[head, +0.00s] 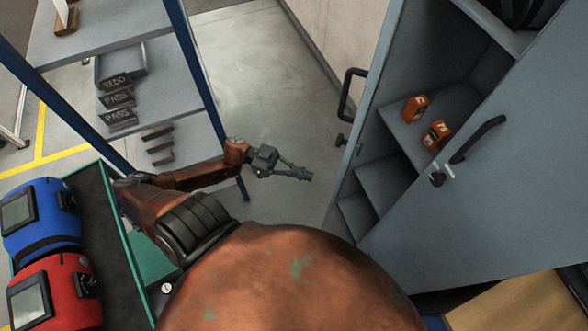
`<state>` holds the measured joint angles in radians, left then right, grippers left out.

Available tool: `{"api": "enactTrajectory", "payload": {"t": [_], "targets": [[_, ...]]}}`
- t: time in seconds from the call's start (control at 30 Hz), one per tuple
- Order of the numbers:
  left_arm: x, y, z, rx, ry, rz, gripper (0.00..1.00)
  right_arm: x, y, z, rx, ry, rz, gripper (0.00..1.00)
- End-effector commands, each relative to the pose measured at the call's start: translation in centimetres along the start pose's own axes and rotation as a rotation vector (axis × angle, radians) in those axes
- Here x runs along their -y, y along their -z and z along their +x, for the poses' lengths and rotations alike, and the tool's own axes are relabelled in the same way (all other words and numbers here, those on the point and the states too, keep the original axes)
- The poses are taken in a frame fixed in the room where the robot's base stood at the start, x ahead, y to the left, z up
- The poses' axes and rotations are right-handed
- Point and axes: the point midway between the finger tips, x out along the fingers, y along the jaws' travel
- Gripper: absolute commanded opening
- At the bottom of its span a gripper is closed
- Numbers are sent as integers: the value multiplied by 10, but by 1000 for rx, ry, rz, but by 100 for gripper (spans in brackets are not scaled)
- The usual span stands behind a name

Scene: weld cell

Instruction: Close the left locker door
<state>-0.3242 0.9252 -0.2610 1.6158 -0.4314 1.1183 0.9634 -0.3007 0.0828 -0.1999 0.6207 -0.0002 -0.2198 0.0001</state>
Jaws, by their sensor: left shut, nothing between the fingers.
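The grey-blue locker stands at the right with its inner shelves (405,150) showing. The left locker door (377,75) stands open and is seen nearly edge-on. Its black handle (349,92) sticks out to the left, with a dark lock knob (341,140) below it. The right locker door (490,195) is also ajar and hides part of the inside. My left gripper (308,176) is shut and empty, in front of and to the left of the left door's lower part, apart from it. My right gripper is out of view.
Blue (45,245) and red (70,310) welding helmets lie at the lower left. Bare floor (270,80) lies between rack and locker.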

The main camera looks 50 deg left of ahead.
Motion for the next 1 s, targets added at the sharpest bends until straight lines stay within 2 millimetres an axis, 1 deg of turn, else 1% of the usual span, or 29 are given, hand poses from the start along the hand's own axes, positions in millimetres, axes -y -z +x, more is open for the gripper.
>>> {"api": "enactTrajectory", "payload": {"t": [0.03, 0.2, 0.3, 0.4, 0.57, 0.8, 0.83, 1.0], "targets": [[-1, 1, 12, -4, -2, 2, 0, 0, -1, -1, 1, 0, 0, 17], [0, 1, 42, -4, 0, 2, 0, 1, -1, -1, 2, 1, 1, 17], [0, 0, 56, -3, 0, 0, 0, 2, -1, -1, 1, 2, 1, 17], [0, 0, 65, -1, 1, 1, 0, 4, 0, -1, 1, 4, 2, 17], [0, 0, 71, 0, 1, 0, 0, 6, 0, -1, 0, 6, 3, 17], [0, 0, 71, 0, 1, 0, 0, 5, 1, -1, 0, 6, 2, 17], [2, -1, 68, 1, 2, 0, 0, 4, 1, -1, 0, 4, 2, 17], [-1, 0, 70, 0, 17, -1, 0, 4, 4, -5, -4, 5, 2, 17]]}}
